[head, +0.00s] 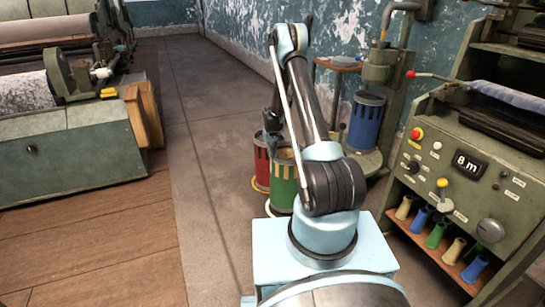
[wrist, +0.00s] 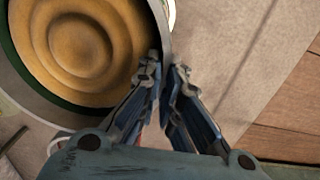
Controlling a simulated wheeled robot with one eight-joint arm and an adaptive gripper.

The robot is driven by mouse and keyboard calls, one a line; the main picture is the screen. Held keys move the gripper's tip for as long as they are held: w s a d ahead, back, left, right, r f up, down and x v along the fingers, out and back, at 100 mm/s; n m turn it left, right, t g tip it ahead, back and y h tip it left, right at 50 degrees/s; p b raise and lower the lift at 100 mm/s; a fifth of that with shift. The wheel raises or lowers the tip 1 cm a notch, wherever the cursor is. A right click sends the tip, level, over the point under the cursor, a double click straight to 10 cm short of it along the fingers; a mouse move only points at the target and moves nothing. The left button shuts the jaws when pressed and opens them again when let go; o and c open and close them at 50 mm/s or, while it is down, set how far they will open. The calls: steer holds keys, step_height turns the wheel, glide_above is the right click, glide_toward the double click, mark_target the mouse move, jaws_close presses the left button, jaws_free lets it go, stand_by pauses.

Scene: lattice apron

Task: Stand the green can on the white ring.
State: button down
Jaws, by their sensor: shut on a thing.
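The green can (head: 282,188) is upright beside my arm in the head view, its lower right side hidden by my arm. In the wrist view its open top fills the upper left, with a grey rim and a ridged tan inside (wrist: 80,45). My gripper (wrist: 167,68) is shut on the can's rim, one finger on each side of the wall. The white ring (head: 270,210) shows at the can's foot, mostly hidden under it. A white edge (wrist: 171,14) also shows past the rim in the wrist view. I cannot tell whether the can touches the ring.
A blue can (head: 367,122) is on a stand at the back. A control cabinet (head: 450,170) is at the right. The floor to the left is clear.

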steer(key=shift+f, duration=2.45)
steer(key=c, duration=1.8)
jaws_free()
steer(key=shift+r, duration=0.15)
